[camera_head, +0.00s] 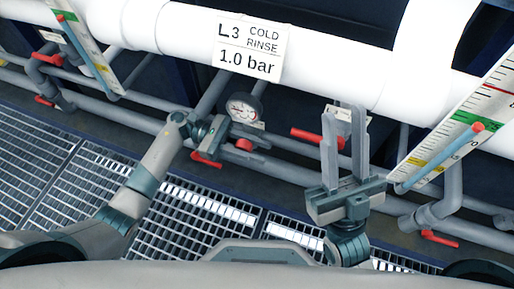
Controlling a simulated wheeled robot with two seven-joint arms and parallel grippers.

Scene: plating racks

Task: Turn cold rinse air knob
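The label reading "L3 COLD RINSE 1.0 bar" (249,47) hangs on the front of the thick white pipe. Below it is a round pressure gauge (243,108). A small red knob (244,145) sits on the pipework just under the gauge. My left gripper (222,133) is beside the gauge and just left of the red knob, seen edge-on. Whether its fingers touch the knob or are open is unclear. My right gripper (345,126) is open and empty, fingers pointing up, to the right of the knob.
A red lever (207,160) is below my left gripper, and another (306,135) is left of my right gripper. A scale board (461,125) stands at the right, with a red lever (439,239) lower down. Metal grating (35,150) covers the floor.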

